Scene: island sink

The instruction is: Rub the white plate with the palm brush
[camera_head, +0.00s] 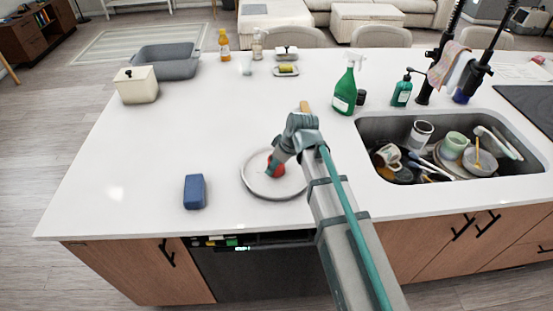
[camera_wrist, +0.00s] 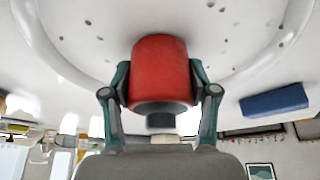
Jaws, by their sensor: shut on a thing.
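The white plate (camera_head: 250,186) lies flat on the white island counter, left of the sink, and fills the upper part of the wrist view (camera_wrist: 80,35). Small dark specks dot its surface. My gripper (camera_head: 276,166) is over the plate and shut on a red, rounded cylinder, which I take for the palm brush (camera_head: 277,169). In the wrist view the brush (camera_wrist: 160,72) sits between both fingers of my gripper (camera_wrist: 163,85), its far end towards the plate. Whether it touches the plate is hidden.
A blue sponge (camera_head: 194,191) lies left of the plate. The sink (camera_head: 365,128) at the right holds several dishes and utensils. A green spray bottle (camera_head: 345,92) and a soap bottle (camera_head: 402,92) stand behind it. A brown-tipped thing (camera_head: 304,107) shows behind my arm. The counter's left middle is clear.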

